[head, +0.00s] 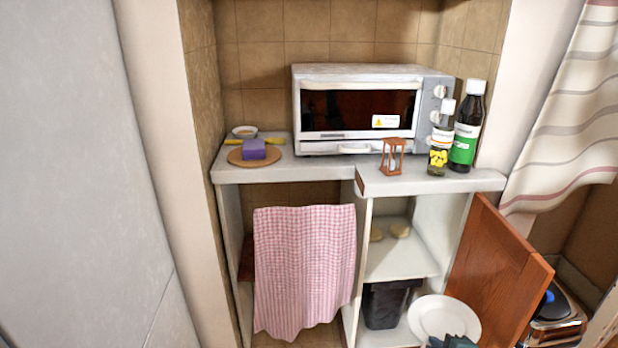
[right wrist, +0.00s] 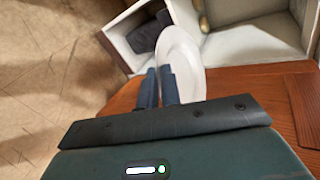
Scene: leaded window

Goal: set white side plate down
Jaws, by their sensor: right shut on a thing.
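The white side plate (head: 443,316) shows at the bottom of the head view, in front of the lower part of the open cupboard. My right gripper (head: 455,341) is at its lower edge, mostly cut off by the frame. In the right wrist view the fingers of my right gripper (right wrist: 158,86) are close together at the rim of the plate (right wrist: 182,60), and the gripper is shut on it. The plate appears held in the air, tilted. My left gripper is in neither view.
A worktop (head: 320,170) carries a toaster oven (head: 360,108), bottles (head: 466,130), an hourglass (head: 392,157) and a round board (head: 240,158) with a purple block. A dark bin (head: 385,305) stands low in the cupboard. The open wooden door (head: 498,265) is beside the plate. A checked towel (head: 303,265) hangs left.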

